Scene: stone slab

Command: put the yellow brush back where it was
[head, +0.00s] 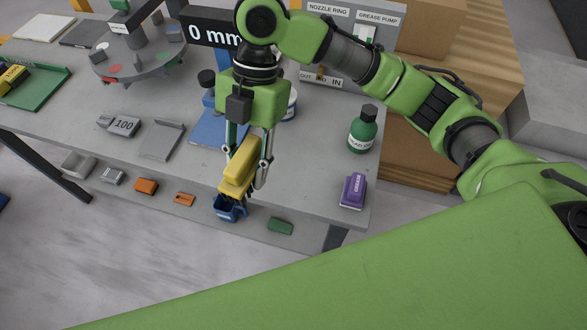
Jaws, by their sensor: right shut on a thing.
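The yellow brush (238,165) is held in my right gripper (246,172), whose fingers are shut on it from both sides. The gripper points down and holds the brush, somewhat tilted, near the front edge of the grey stone slab table (305,185). In the picture the brush's lower end is just above a blue container (230,213); I cannot tell whether they touch. My left gripper does not show.
A purple brush-like block (353,191) and green bottle (363,130) stand at right. A blue mat (207,132), grey tray (162,143) and grey "100" piece (119,125) lie left. A green tray (38,88) is far left. Small coloured blocks lie along the front, lower down.

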